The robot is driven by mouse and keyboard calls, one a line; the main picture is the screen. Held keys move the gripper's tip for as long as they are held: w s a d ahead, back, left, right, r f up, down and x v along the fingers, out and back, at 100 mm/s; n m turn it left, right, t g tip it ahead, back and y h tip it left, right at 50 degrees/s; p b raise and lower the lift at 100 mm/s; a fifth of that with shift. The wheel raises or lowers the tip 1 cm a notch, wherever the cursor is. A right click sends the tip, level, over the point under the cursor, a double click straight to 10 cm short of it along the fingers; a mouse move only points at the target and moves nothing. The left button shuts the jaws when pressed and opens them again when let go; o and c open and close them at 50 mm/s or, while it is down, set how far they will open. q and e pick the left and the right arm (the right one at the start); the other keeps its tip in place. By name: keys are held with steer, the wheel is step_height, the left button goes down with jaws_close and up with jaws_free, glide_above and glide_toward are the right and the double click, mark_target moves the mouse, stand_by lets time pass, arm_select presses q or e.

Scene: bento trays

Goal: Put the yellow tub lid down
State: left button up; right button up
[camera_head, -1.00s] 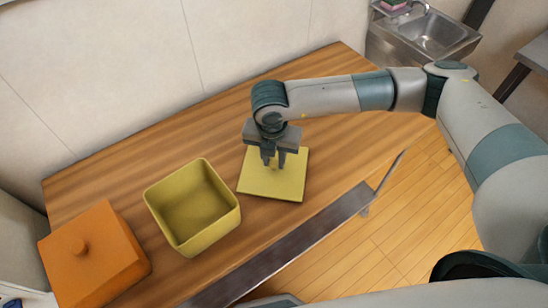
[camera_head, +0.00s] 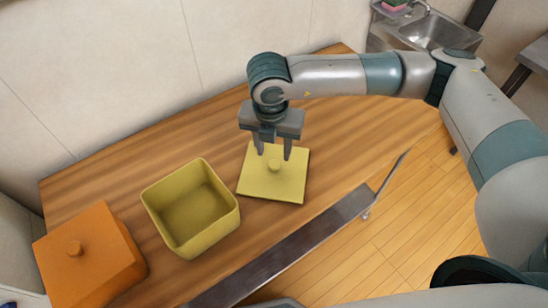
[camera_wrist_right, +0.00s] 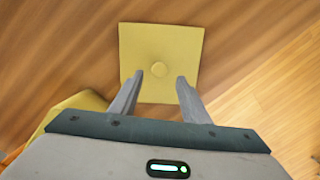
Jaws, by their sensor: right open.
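The yellow tub lid (camera_head: 274,186) lies flat on the wooden table, a square plate with a small round knob (camera_head: 275,165) in its middle. The lid also shows in the right wrist view (camera_wrist_right: 160,45), with its knob ahead of the fingertips. My right gripper (camera_head: 273,155) is open and empty above the lid, its two fingers apart and clear of the knob. The yellow tub (camera_head: 192,208) stands open and empty to the left of the lid, with a gap between them. My left gripper is not in view.
An orange lidded box (camera_head: 92,262) with a knob stands at the table's left end. The wooden table (camera_head: 135,150) is bare behind the tub and to the right of the lid. A metal strip (camera_head: 290,248) runs along the front edge. A sink (camera_head: 432,30) is at the back right.

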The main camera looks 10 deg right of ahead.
step_height(320, 180, up, 6)
steer(key=b, duration=0.1)
steer(key=shift+s+a+r, duration=0.15)
steer(key=shift+s, duration=0.2)
steer(key=shift+s, duration=0.15)
stand_by(0.5)
